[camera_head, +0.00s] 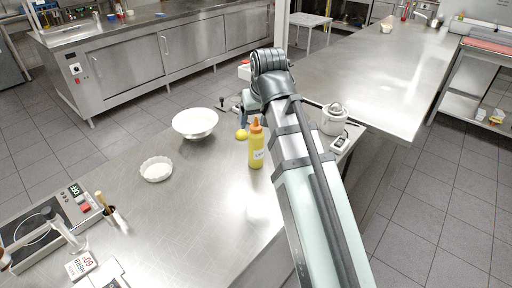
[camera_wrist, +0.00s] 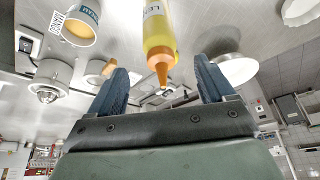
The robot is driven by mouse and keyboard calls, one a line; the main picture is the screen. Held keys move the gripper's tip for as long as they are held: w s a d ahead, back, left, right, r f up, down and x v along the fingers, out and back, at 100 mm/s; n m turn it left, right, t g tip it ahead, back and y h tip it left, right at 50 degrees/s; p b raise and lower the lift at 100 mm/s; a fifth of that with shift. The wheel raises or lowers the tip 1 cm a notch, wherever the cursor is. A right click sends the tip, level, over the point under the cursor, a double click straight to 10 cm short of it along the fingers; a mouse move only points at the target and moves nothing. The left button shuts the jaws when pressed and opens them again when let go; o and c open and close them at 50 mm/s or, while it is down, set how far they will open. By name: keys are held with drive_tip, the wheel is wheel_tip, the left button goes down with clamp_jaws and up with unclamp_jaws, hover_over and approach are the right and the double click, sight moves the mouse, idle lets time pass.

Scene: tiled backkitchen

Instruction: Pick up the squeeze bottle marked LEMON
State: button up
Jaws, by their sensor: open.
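A yellow squeeze bottle (camera_head: 256,157) with an orange nozzle cap stands upright on the steel counter. Its white label is only partly legible, beginning "LE". In the wrist view the bottle (camera_wrist: 158,33) appears with its nozzle pointing toward the space between my fingers. My gripper (camera_wrist: 159,66) is open, its two blue fingers spread apart with nothing held between them. In the head view my gripper (camera_head: 247,100) is mostly hidden behind my arm; a blue finger shows beyond and above the bottle's cap.
A white bowl (camera_head: 195,122) and a small white dish (camera_head: 157,169) stand left of the bottle. A small yellow object (camera_head: 241,135) lies just behind it. A juicer-like device (camera_head: 334,119) is right of my arm. A labelled cup (camera_wrist: 82,22) shows in the wrist view. Counter in front is clear.

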sight(257, 125)
drive_tip(key=shift+x, duration=3.2)
drive_tip(key=shift+w, duration=0.15)
clamp_jaws()
